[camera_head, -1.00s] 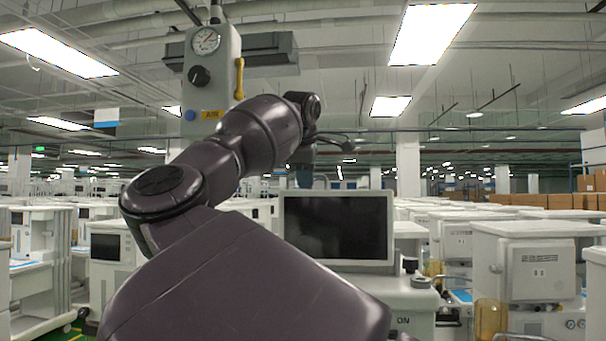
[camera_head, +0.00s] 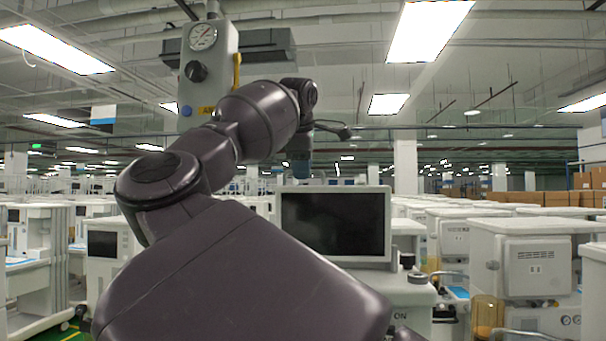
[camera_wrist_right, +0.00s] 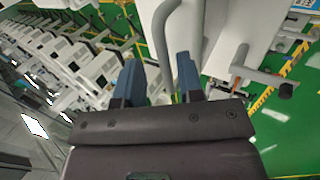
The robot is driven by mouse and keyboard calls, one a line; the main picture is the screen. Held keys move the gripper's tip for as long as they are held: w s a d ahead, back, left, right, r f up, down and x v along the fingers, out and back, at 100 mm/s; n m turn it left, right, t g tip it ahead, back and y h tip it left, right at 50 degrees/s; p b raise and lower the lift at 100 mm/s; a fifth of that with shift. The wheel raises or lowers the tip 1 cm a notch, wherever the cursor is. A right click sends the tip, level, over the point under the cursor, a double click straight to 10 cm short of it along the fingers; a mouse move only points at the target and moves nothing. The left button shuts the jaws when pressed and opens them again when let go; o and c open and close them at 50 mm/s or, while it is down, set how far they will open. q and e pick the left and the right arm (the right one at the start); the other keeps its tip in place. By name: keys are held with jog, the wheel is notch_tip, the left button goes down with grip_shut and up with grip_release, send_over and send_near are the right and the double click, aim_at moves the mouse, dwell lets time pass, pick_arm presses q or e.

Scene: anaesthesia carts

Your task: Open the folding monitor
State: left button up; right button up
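The monitor (camera_head: 335,224) has a dark screen in a pale frame and faces me at the centre of the head view, above a white cart top. My right gripper (camera_head: 300,168) points down with blue fingers by the monitor's upper left edge; I cannot tell whether it touches. In the right wrist view the fingers of my right gripper (camera_wrist_right: 156,72) are apart. A grey curved tube (camera_wrist_right: 163,42) and a white surface (camera_wrist_right: 222,35) show beyond them; I cannot tell whether the tube is between the fingers. My left gripper is not in view.
A grey box with a gauge (camera_head: 203,37) and a yellow lever stands high behind my right arm. White carts (camera_head: 521,262) crowd the right side, and more (camera_head: 30,255) stand at the left. Green floor (camera_wrist_right: 290,135) shows in the right wrist view.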

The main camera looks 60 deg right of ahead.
jog(key=v, duration=0.9)
jog(key=shift+s+a, duration=0.1)
jog(key=shift+a, duration=0.05)
dwell(0.4)
